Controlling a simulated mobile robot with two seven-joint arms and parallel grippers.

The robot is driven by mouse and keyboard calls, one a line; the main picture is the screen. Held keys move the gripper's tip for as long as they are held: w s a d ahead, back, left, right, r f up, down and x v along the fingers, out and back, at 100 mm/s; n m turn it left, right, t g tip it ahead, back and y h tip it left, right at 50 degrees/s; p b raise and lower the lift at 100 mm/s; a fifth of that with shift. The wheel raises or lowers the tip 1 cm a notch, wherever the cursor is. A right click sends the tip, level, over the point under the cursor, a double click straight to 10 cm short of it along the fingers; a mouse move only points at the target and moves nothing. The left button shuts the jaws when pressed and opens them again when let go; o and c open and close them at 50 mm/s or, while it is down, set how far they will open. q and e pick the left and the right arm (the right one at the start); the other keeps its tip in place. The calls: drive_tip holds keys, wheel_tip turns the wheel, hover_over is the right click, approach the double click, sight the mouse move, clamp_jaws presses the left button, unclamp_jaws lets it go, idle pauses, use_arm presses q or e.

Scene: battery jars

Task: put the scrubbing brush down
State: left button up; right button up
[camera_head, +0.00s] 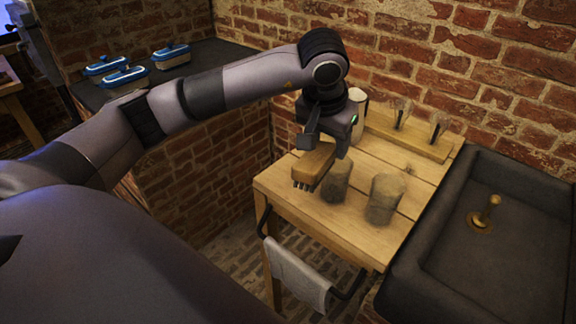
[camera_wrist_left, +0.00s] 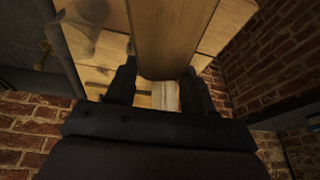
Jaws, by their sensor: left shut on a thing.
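The scrubbing brush (camera_head: 313,165) is a wooden block with dark bristles facing down. My left gripper (camera_head: 328,143) is shut on it, over the left part of the wooden table (camera_head: 335,225). Whether the bristles touch the tabletop cannot be told. In the left wrist view the brush's wooden body (camera_wrist_left: 172,35) lies between the two fingers of my left gripper (camera_wrist_left: 160,78). A cloudy glass jar (camera_head: 337,182) stands just right of the brush, and a second cloudy jar (camera_head: 384,198) stands further right. My right gripper is not in view.
A cream container (camera_head: 357,110) and a wooden rack (camera_head: 408,137) with dark-tipped items stand at the table's back. A dark sink (camera_head: 500,255) adjoins on the right. A towel (camera_head: 297,275) hangs at the front. Several blue-lidded boxes (camera_head: 171,57) sit on the dark counter.

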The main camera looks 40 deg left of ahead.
use_arm(q)
drive_tip(key=w+a+r+n+t+y+b, duration=0.1)
drive_tip(key=w+a+r+b, duration=0.2)
drive_tip(key=w+a, duration=0.25)
drive_tip(key=w+a+r+t+y+b, duration=0.1)
drive_tip(key=w+a+r+b, duration=0.25)
drive_tip(key=a, duration=0.25)
drive_tip(key=f, duration=1.8)
drive_tip(key=shift+w+a+f, duration=0.2)
drive_tip(key=shift+w+f, duration=0.1)
drive_tip(key=shift+b, duration=0.3)
drive_tip(key=o, duration=1.4)
drive_tip(key=shift+f, duration=0.15)
